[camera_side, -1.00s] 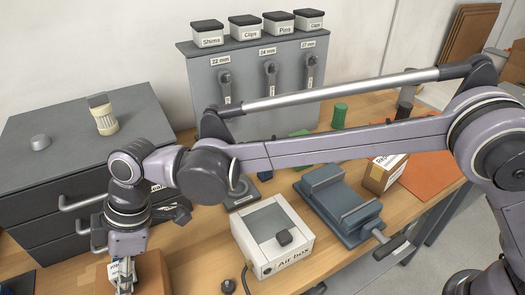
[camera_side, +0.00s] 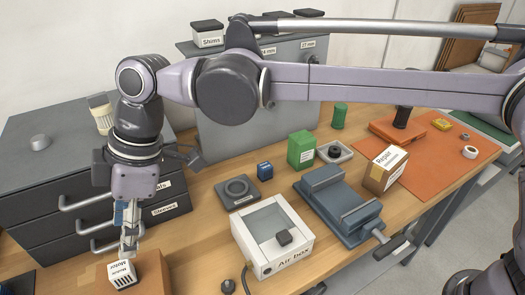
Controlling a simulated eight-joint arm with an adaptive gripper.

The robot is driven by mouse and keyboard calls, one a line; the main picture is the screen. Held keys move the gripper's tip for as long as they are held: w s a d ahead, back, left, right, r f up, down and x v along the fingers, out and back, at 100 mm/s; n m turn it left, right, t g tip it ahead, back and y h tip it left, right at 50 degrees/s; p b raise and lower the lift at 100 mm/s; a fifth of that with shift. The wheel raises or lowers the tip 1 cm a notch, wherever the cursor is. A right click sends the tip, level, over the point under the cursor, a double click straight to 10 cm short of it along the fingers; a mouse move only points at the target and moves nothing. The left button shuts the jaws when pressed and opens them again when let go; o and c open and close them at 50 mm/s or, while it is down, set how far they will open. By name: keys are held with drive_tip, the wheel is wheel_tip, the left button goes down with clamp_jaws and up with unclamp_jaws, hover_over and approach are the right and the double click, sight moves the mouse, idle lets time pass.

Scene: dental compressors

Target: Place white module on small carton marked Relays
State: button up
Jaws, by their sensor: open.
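The white module (camera_side: 122,274), a small block with dark lettering and slots, sits on top of a brown carton (camera_side: 158,275) at the lower left. No Relays marking is readable on this carton, whose lower part is cut off by the frame. My gripper (camera_side: 129,252) is open, pointing down just above and behind the module, and appears clear of it. Another small carton (camera_side: 386,168) stands at the right of the bench; its label seems to read "Repair".
A dark drawer cabinet (camera_side: 45,199) is behind my gripper. A green box (camera_side: 301,150), a small blue block (camera_side: 265,171) and an orange mat (camera_side: 455,155) lie farther back.

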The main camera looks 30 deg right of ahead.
drive_tip(key=w+d+r+m+t, duration=0.1)
drive_tip(key=d+m, duration=0.2)
drive_tip(key=d, duration=0.6)
drive_tip(key=w+d+r+m+t+h, duration=0.1)
drive_tip(key=w+d+m+t, duration=0.15)
drive_tip(key=d, duration=0.65)
drive_tip(key=w+d+r+m, duration=0.1)
drive_tip(key=d+m, duration=0.2)
drive_tip(key=d, duration=0.6)
drive_tip(key=s+d+f+m+t+h, duration=0.1)
drive_tip(key=s+d+f+m, duration=0.2)
drive_tip(key=d, duration=0.4)
drive_tip(key=s+d+f+m+t+h, duration=0.1)
drive_tip(key=s+d+f+m, duration=0.2)
drive_tip(key=d, duration=0.5)
drive_tip(key=s+d+f+m+t+h, duration=0.1)
drive_tip(key=s+d+f+m, duration=0.2)
drive_tip(key=s+d, duration=0.2)
drive_tip(key=d, duration=0.3)
drive_tip(key=shift+d+f+t+h, duration=0.2)
drive_tip(key=shift+d+t+h, duration=0.05)
drive_tip(key=shift+t+h, duration=0.1)
